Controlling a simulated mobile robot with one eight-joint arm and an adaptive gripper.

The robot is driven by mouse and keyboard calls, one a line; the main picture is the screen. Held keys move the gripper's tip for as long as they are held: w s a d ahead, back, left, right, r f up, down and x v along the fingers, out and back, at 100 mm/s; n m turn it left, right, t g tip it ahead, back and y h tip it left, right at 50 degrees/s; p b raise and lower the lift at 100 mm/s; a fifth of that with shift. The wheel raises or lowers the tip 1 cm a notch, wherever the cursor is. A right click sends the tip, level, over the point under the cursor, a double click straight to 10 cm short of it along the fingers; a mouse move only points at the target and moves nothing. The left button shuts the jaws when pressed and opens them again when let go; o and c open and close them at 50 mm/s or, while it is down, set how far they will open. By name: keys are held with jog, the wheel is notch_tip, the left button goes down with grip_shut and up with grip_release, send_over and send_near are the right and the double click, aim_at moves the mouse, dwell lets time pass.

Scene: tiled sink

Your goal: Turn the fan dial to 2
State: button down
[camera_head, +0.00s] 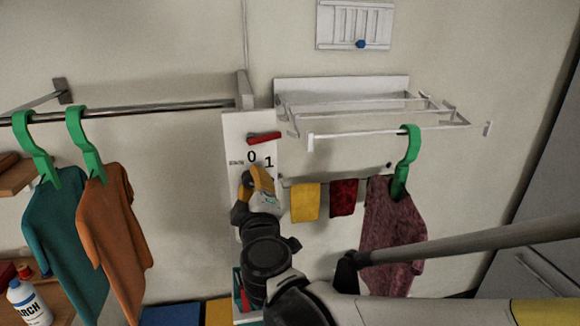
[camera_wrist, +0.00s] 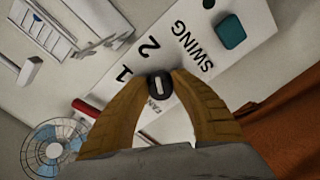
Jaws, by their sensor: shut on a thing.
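The fan dial (camera_wrist: 160,86) is a small round black knob with a short white mark, seen in the wrist view. It sits on a white control panel (camera_wrist: 225,62). The mark stands roughly upright in that view; I cannot tell exactly which number it points to. The printed 1 and 2 lie beyond the knob, up and to its left. My gripper (camera_wrist: 160,78) has its yellow fingers shut on the dial, one on each side. In the head view my gripper (camera_head: 260,180) covers the dial, below the printed 0 and 1 on the panel (camera_head: 236,130).
A red handle (camera_head: 264,138) sticks out above the numbers. A teal button (camera_wrist: 230,32) is beside SWING. A drying rack (camera_head: 370,118) with cloths and a hanging shirt (camera_head: 393,225) is right. Shirts on green hangers (camera_head: 88,145) hang left. A blue-bladed fan (camera_wrist: 54,148) shows lower left.

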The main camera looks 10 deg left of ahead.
jog(key=c, duration=1)
grip_release()
jog(key=v, duration=1.2)
